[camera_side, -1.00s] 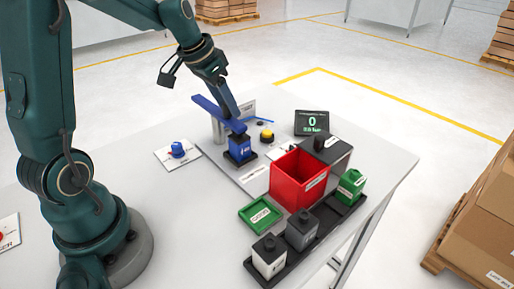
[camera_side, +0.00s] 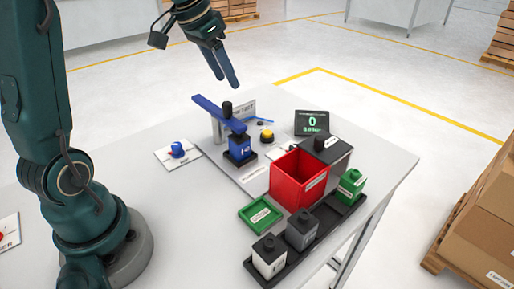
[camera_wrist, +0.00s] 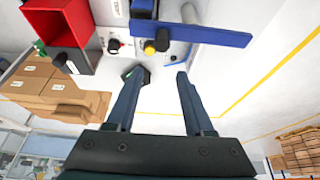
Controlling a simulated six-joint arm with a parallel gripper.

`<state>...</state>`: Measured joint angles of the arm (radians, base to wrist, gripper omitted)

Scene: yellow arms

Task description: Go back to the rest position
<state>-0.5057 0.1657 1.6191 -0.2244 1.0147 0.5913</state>
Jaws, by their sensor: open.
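My gripper (camera_side: 226,82) is raised above the back of the table, open and empty. Its two blue-grey fingers point down and stand clear of the blue bar (camera_side: 217,112) with a black knob below them. In the wrist view my gripper (camera_wrist: 156,74) shows its two fingers spread apart with nothing between them. The blue bar (camera_wrist: 190,32) lies beyond the fingertips in that view, apart from them.
Under the bar is a blue block (camera_side: 240,149). A yellow button (camera_side: 267,136), a display reading 0 (camera_side: 312,122), a red bin (camera_side: 289,182), a green tray (camera_side: 262,215) and a blue knob (camera_side: 177,149) are on the table. The air around my gripper is clear.

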